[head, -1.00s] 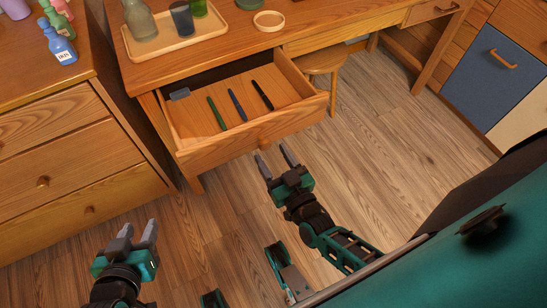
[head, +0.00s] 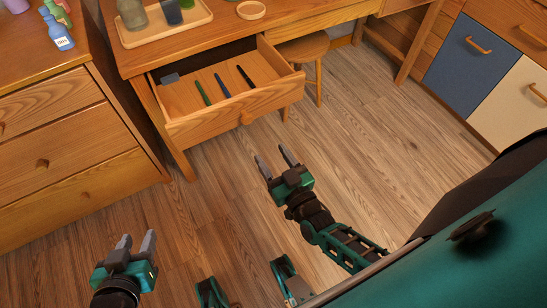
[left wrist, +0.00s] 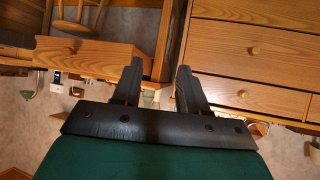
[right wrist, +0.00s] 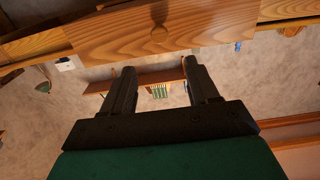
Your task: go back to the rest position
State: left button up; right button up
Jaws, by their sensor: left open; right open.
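My left gripper (head: 136,246) is open and empty at the lower left of the head view, above the floor in front of the dresser. It also shows open in the left wrist view (left wrist: 156,82). My right gripper (head: 275,163) is open and empty near the middle of the head view, in front of the open desk drawer and apart from it. In the right wrist view its two fingers (right wrist: 157,85) are spread with nothing between them.
The desk drawer (head: 236,122) stands pulled out with several pens inside. A wooden dresser (head: 77,190) is at the left, a round stool (head: 303,50) by the desk. A tray (head: 160,33) with bottles sits on the desk. Open wooden floor (head: 380,160) lies to the right.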

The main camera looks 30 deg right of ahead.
pick_arm(q)
jog(key=shift+w, duration=0.2)
dwell(0.3)
jog(key=shift+y, duration=0.4)
jog(key=r+p, duration=0.1)
jog(key=p, duration=0.1)
jog(key=s+a+r+p, duration=0.1)
jog(key=p, duration=0.1)
jog(key=a+r+p, duration=0.1)
jog(key=p, duration=0.1)
jog(key=shift+s+r, duration=0.2)
jog(key=shift+r, duration=0.1)
pick_arm(e)
jog(key=s+r+n+g+y, duration=0.1)
jog(key=s+r+n+g, duration=0.1)
jog(key=s+r+g, duration=0.5)
jog(key=shift+s, duration=0.6)
pick_arm(q)
jog(key=shift+d, duration=0.1)
pick_arm(e)
jog(key=shift+a, duration=0.1)
pick_arm(q)
jog(key=shift+w+r, duration=0.1)
jog(key=shift+w, duration=0.1)
